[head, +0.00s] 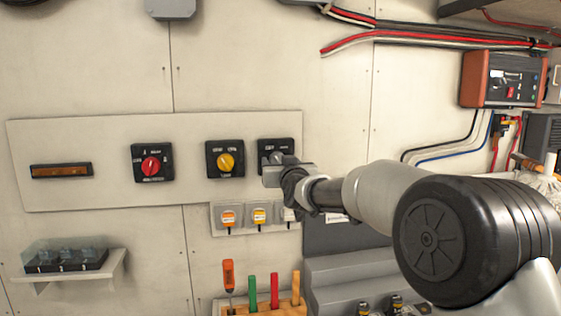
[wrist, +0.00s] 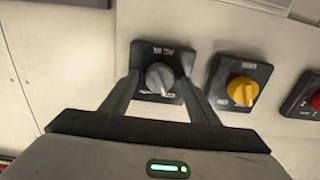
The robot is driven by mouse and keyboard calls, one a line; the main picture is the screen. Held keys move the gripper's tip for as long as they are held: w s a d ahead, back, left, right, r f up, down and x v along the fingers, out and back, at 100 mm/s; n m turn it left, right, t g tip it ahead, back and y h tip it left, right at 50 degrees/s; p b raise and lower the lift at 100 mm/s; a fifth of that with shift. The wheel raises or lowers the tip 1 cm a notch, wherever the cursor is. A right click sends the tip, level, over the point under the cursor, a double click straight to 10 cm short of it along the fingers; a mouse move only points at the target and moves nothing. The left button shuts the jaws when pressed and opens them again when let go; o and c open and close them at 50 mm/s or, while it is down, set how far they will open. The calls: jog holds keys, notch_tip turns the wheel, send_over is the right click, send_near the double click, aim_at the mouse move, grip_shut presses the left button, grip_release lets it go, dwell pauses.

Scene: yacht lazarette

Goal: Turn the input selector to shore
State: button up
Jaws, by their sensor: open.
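The selector with the grey knob, its plate lettered with what looks like "AC IN" (wrist: 159,78), is a square black switch. In the head view its plate (head: 285,144) is the rightmost on the panel, its lower part and knob mostly hidden by my gripper (head: 274,170). In the wrist view my gripper (wrist: 160,85) is open, with one finger on each side of the grey knob. I cannot tell whether the fingers touch it. The small position labels around the knob are too blurred to read.
A yellow-knob selector (head: 225,160) and a red-knob selector (head: 152,165) sit to the left on the same panel (head: 105,130). Orange-marked switches (head: 243,217) are just below. A tool rack (head: 285,306) and a small shelf (head: 100,267) are lower. A red-brown device (head: 503,78) hangs at right.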

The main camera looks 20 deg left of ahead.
jog(key=c, duration=1)
jog(key=shift+c, duration=0.2)
jog(key=shift+m+b, duration=0.3)
jog(key=m+b, duration=0.4)
jog(key=m, duration=0.1)
jog(key=shift+f, duration=0.1)
jog(key=m+b, duration=0.2)
jog(key=m, duration=0.4)
jog(key=shift+m, duration=0.4)
